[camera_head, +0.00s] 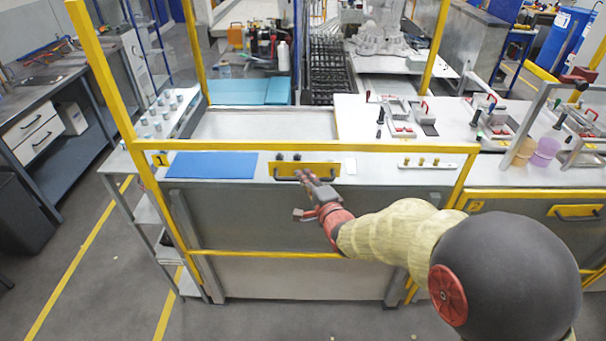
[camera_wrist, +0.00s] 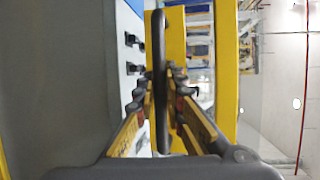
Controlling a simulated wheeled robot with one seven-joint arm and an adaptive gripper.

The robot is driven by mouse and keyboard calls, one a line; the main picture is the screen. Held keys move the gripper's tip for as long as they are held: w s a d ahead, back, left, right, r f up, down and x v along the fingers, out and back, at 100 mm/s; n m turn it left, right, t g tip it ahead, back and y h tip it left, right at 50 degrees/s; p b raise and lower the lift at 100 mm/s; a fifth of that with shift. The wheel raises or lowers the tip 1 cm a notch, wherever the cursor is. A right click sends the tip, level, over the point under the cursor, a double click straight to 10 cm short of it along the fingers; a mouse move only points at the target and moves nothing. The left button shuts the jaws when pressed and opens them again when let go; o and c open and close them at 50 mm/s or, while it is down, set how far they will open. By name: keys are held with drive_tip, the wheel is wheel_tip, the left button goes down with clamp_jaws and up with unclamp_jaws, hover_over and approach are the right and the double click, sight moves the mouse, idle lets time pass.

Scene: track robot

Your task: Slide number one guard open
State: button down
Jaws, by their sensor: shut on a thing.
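The left guard is a panel with a yellow frame across the front of the work cell, with its upper rail (camera_head: 300,147) in front of the worktop. A yellow plate (camera_head: 327,169) on it carries a dark handle, which stands upright in the wrist view as a long bar (camera_wrist: 160,35). My gripper (camera_head: 301,175) reaches the left part of this plate from the front. In the wrist view my gripper's fingers (camera_wrist: 160,88) lie on both sides of the bar, shut on it. The gripper covers part of the handle in the head view.
A second guard with its own yellow handle plate (camera_head: 577,212) is at the right. A shelf unit (camera_head: 160,120) with cups stands left. Open floor lies at the front left.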

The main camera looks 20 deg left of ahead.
drive_tip(key=b, duration=0.9)
hover_over(304, 219)
drive_tip(key=s+d, duration=0.1)
drive_tip(key=s, duration=0.4)
drive_tip(key=f, duration=1.8)
drive_tip(key=shift+w+d, duration=0.15)
drive_tip(key=shift+w, duration=0.1)
drive_tip(key=c, duration=1.8)
unclamp_jaws()
drive_tip(key=shift+r, duration=0.15)
drive_tip(key=shift+c, duration=0.2)
drive_tip(key=v, duration=1.2)
drive_tip(key=shift+w+r, duration=0.1)
